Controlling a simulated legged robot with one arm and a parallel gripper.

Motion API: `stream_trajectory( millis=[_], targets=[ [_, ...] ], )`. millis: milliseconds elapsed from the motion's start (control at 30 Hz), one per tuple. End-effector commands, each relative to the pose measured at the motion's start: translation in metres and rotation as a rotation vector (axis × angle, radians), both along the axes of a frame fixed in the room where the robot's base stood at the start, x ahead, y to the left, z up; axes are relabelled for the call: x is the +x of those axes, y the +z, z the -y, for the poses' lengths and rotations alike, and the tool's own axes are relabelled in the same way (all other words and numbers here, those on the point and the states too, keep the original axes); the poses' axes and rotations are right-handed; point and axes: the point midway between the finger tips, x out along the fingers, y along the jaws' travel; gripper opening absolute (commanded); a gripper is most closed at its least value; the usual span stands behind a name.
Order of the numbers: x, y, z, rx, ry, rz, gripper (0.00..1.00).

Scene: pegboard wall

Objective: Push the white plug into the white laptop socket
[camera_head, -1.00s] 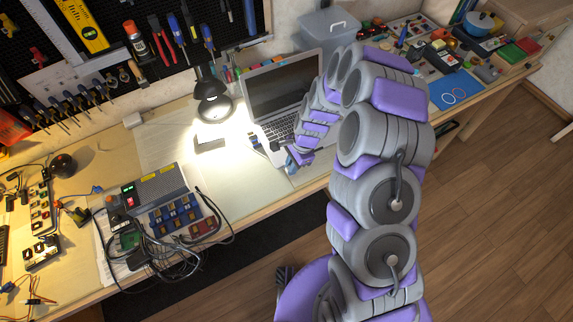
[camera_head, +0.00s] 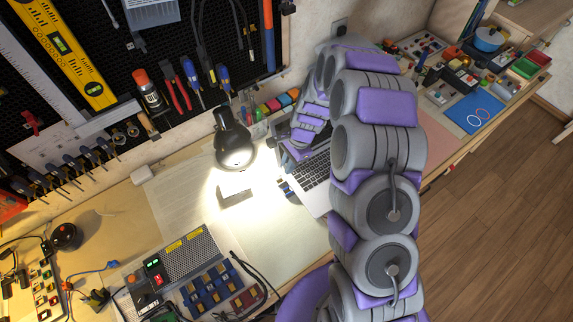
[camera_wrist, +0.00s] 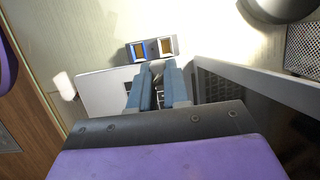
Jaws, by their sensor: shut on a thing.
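The laptop (camera_head: 313,180) stands open on the workbench, largely behind my arm in the head view. In the wrist view its dark screen (camera_wrist: 255,95) is on the right and its pale base (camera_wrist: 98,88) on the left. My gripper (camera_wrist: 157,76) is over the laptop, its two blue-grey fingers close together. They are shut on a small pale piece (camera_wrist: 157,66), apparently the white plug, mostly hidden between the fingertips. A small block with a blue and a gold opening (camera_wrist: 152,48) lies just beyond the fingertips. I cannot make out the white socket.
A lit black lamp (camera_head: 234,150) stands left of the laptop. A grey device with circuit boards and cables (camera_head: 185,268) is at the front left. A pegboard with tools (camera_head: 110,60) rises behind. A white rounded object (camera_wrist: 65,85) lies left of the laptop base in the wrist view.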

Motion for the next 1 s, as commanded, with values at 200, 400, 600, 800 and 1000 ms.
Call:
stream_trajectory(
  millis=[200,400,600,800,1000],
  targets=[
    [-0.001,-0.021,-0.011,-0.012,0.007,-0.001,0.00],
    [0.000,-0.040,-0.006,-0.006,0.002,-0.002,0.00],
    [0.000,-0.050,-0.004,-0.004,0.004,-0.001,0.00],
    [0.000,-0.051,-0.006,-0.006,0.003,-0.001,0.00],
    [0.000,-0.051,-0.007,-0.007,0.003,0.000,0.00]
  ],
)
